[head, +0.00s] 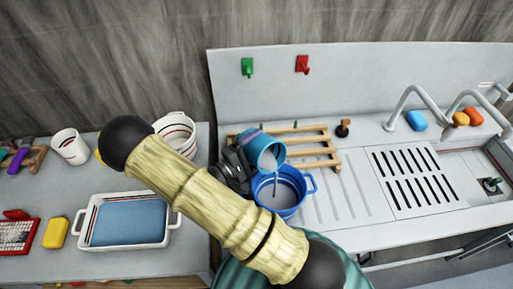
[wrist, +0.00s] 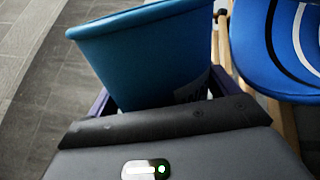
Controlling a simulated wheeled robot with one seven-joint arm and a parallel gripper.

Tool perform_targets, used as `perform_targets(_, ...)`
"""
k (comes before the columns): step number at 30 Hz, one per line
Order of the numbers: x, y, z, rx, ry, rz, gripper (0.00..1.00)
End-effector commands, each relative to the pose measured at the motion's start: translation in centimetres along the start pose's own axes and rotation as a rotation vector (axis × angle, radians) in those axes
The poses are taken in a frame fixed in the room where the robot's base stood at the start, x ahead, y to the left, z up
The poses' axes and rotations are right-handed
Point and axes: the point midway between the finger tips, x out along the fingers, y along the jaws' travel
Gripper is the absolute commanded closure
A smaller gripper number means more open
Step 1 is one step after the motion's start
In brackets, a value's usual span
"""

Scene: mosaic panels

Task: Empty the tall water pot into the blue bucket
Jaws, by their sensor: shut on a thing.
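The tall blue water pot (head: 262,148) is tilted over the blue bucket (head: 286,213), its mouth turned down to the right. A thin pale stream runs from its lip into the bucket. My gripper (head: 238,162) is shut on the pot at its left side in the head view. In the wrist view the pot (wrist: 140,50) sits between the dark fingers of my gripper (wrist: 160,98). The bucket (wrist: 250,50) stands upright with a side handle, and shows striped inner walls. The pot's far side and the water level in the pot are hidden.
A wooden rack (head: 318,150) stands behind the bucket. A ribbed drainboard (head: 345,195) and slotted grate (head: 412,178) lie to the right, with faucets beyond. A white tray with a blue inside (head: 83,222) and a white pot (head: 172,120) are on the left counter.

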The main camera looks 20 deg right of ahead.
Motion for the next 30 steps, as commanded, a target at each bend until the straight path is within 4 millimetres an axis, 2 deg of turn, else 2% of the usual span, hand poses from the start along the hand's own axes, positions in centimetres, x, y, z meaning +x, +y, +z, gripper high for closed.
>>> perform_targets(30,0.0,0.1,1.9,0.162,-0.018,0.001,0.52)
